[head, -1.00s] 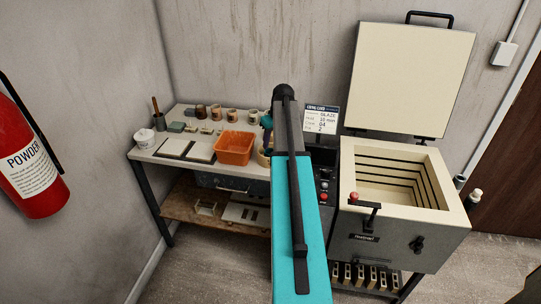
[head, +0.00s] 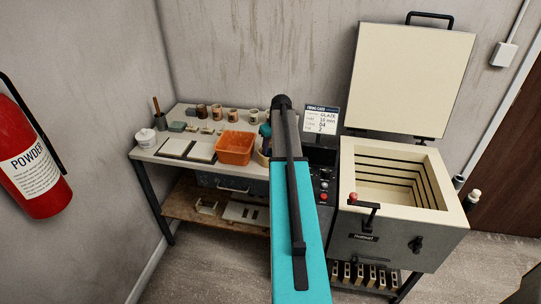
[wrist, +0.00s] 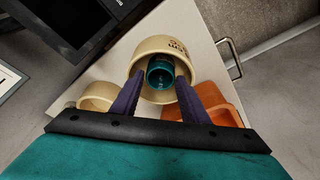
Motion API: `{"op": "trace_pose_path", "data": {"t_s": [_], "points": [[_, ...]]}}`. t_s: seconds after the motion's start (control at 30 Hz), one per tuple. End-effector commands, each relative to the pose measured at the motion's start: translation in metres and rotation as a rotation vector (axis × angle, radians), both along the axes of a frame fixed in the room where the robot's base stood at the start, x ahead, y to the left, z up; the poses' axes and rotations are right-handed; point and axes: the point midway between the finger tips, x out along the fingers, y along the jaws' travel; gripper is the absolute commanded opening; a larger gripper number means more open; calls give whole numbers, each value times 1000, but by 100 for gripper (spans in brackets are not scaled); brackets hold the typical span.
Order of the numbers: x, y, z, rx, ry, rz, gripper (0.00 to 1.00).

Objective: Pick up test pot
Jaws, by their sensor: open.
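In the wrist view a small teal pot (wrist: 160,72), which looks like the test pot, shows its round dark mouth. It stands within or against a larger cream container (wrist: 198,50) with dark lettering; I cannot tell exactly which. My gripper (wrist: 160,84) is open, its two purple fingers apart on either side of the teal pot's near part. I cannot tell whether they touch it. In the head view my own arm hides most of this spot; a sliver of the cream container (head: 262,158) shows beside it.
An orange basket (head: 236,148) is close by on the worktable and also shows in the wrist view (wrist: 213,98). Another cream vessel (wrist: 98,92) is on the other side. An open kiln (head: 400,240) stands right of the table. Small cups (head: 216,112) line the back.

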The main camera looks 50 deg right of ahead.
Motion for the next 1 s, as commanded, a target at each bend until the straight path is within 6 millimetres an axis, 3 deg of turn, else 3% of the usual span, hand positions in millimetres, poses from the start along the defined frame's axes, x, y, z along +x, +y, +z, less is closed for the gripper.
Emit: {"op": "trace_pose_path", "data": {"t_s": [0.4, 1.0], "points": [[9, -2, -31, 0, 0, 0, 41], [8, -2, -33, 0, 0, -2, 39]]}}
